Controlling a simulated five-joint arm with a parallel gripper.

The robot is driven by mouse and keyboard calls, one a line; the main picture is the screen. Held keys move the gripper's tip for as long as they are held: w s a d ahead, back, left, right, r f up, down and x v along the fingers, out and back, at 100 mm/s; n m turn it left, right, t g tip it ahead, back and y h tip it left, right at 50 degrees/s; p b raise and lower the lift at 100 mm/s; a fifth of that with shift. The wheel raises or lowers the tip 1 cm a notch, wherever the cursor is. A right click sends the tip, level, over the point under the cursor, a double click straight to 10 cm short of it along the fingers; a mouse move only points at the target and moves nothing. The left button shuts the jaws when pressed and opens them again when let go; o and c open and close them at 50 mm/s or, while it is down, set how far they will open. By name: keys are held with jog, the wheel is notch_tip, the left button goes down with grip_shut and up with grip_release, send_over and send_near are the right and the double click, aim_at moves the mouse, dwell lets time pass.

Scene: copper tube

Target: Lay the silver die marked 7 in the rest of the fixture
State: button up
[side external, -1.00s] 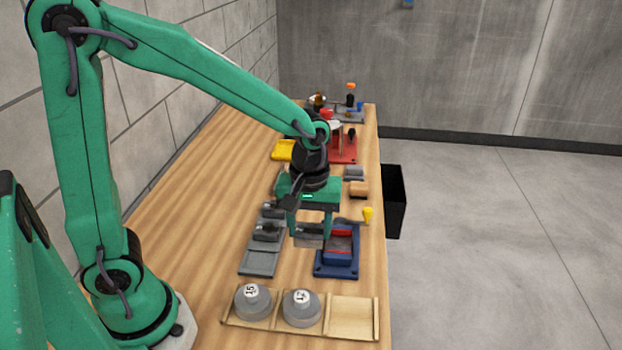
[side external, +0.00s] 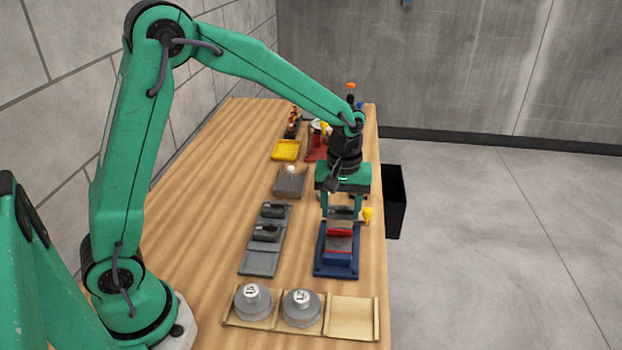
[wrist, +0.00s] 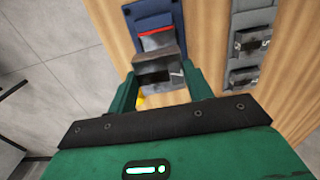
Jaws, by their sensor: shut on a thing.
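My gripper (side external: 341,217) is shut on a silver-grey die (side external: 341,211). It holds the die in the air, just beyond the far end of the fixture in the side view. In the wrist view the die (wrist: 157,72) is a stepped grey block between the fingers; I cannot read a number on it. The fixture (side external: 336,270) has a blue base, a red bar and a grey middle part. It also shows in the wrist view (wrist: 145,22), partly hidden behind the die. I cannot tell the exact gap between die and fixture.
A grey rack (side external: 260,262) left of the fixture holds two dark dies (side external: 267,233); its near part is bare. A wooden tray (side external: 352,314) with two round weights stands in front. A yellow-topped thing (side external: 367,215) stands close right of my gripper. A black bin (side external: 395,200) is beyond the table edge.

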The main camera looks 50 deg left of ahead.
jog(key=shift+f, duration=0.2)
send_over(338, 247)
jog(key=shift+w+f, duration=0.1)
jog(key=shift+f, duration=2.55)
jog(key=shift+f, duration=1.2)
jog(key=o, duration=1.4)
jog(key=shift+r, duration=0.1)
notch_tip(338, 247, up, 7)
jog(key=shift+f, duration=0.1)
jog(key=shift+r, duration=0.45)
